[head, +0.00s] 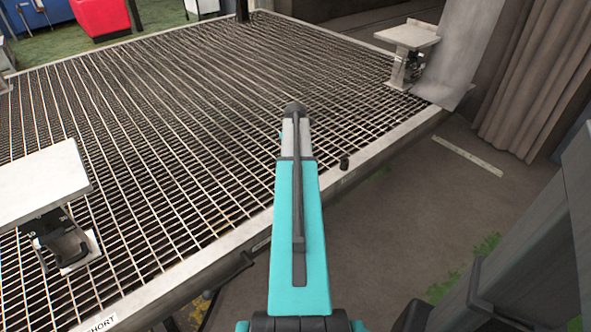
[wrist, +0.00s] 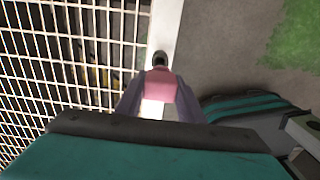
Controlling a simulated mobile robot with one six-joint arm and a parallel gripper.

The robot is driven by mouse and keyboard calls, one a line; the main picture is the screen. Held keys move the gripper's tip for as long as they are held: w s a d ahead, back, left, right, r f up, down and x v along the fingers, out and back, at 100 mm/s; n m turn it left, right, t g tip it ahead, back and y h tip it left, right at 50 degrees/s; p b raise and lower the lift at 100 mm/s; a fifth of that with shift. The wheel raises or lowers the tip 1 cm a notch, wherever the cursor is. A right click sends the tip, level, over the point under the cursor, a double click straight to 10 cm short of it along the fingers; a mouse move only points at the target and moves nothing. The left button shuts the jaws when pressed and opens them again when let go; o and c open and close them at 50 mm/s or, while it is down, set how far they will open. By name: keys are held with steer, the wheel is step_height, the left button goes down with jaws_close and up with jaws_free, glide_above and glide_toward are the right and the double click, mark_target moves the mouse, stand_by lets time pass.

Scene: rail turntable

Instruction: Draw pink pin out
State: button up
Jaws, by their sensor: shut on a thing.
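The pink pin (wrist: 160,84) shows in the wrist view, between the two grey-purple fingers of my gripper (wrist: 160,90). My gripper is shut on it, with a finger on each side. Beyond the pin is a small dark rounded piece (wrist: 159,58) over the pale frame edge. I cannot tell whether it belongs to the pin or how deep the pin sits. In the head view my teal arm hides the gripper and the pin.
A metal grate platform (head: 150,110) with a pale rim fills the left and middle. White-topped stands are at left (head: 40,185) and back right (head: 408,36). Bare floor (head: 400,215) lies to the right.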

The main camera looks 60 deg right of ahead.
steer(key=shift+r+p, duration=0.8)
steer(key=shift+r, duration=0.5)
